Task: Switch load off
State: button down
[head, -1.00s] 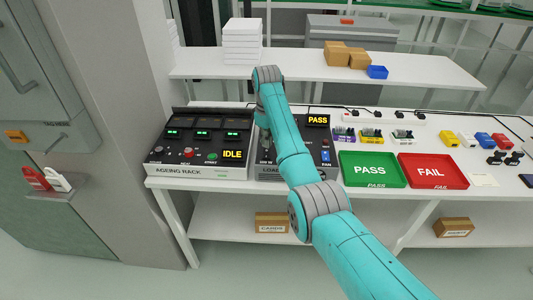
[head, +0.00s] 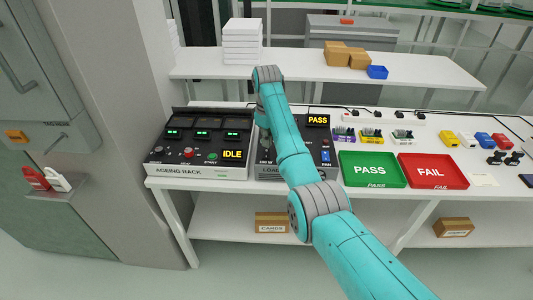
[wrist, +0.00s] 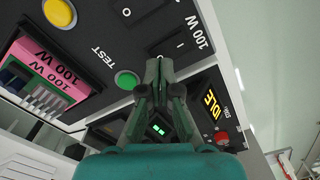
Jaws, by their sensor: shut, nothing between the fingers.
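The load box (head: 318,150) stands on the bench, partly hidden behind my arm, and its display (head: 317,120) reads PASS. In the wrist view its panel shows a black rocker switch (wrist: 183,36) labelled 100 W, marked O and a dash. Another rocker with an O mark (wrist: 130,10) sits beside it at the top edge. My gripper (wrist: 160,62) is shut and empty, its tips at the near end of the 100 W rocker. I cannot tell whether they touch it. My arm hides the gripper in the head view.
The panel also carries a green TEST button (wrist: 126,79), a yellow button (wrist: 60,12) and a pink 100 W unit (wrist: 45,72) in a slot. The ageing rack (head: 195,150), showing IDLE, stands close on the left. Green PASS (head: 372,184) and red FAIL (head: 434,186) trays lie right.

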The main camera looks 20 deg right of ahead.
aim_at(267, 150)
jog(key=shift+f, duration=1.15)
dwell(0.8)
jog(key=shift+r, duration=3.5)
